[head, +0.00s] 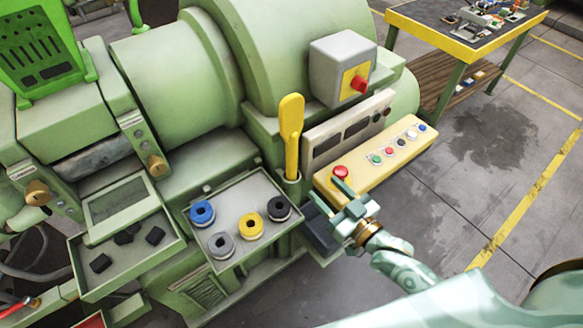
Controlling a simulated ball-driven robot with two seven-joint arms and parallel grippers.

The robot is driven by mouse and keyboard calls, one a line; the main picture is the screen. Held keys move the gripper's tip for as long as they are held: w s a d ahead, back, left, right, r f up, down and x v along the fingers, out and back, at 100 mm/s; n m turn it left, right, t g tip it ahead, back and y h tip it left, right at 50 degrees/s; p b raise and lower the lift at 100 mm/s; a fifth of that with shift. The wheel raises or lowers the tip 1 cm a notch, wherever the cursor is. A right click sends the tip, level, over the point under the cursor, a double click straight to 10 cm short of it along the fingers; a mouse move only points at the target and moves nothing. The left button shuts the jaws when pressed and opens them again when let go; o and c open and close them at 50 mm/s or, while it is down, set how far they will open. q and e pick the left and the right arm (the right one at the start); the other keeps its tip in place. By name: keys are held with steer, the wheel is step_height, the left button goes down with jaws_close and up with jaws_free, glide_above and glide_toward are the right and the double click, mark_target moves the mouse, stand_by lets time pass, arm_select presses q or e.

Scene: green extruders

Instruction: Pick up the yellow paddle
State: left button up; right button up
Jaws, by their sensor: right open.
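The yellow paddle (291,130) stands upright in a small green holder (291,186) on the front of the green machine. Its lower end is hidden inside the holder. My right gripper (327,198) is open and empty, to the right of the holder and a little lower in the picture. Its fingers point left, in front of the yellow button panel (400,148), and look apart from the paddle. My left gripper is not in the head view.
Left of the holder, a tray (228,262) carries blue, grey, yellow and black spools. A second tray (98,284) holds dark blocks. A grey box with a red knob (341,62) sits behind the paddle's right. Open floor lies right.

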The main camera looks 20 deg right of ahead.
mark_target(295, 160)
steer(key=b+x, duration=0.1)
steer(key=x, duration=1.3)
steer(key=shift+w+a+f, duration=0.1)
steer(key=shift+a, duration=0.1)
jaws_close()
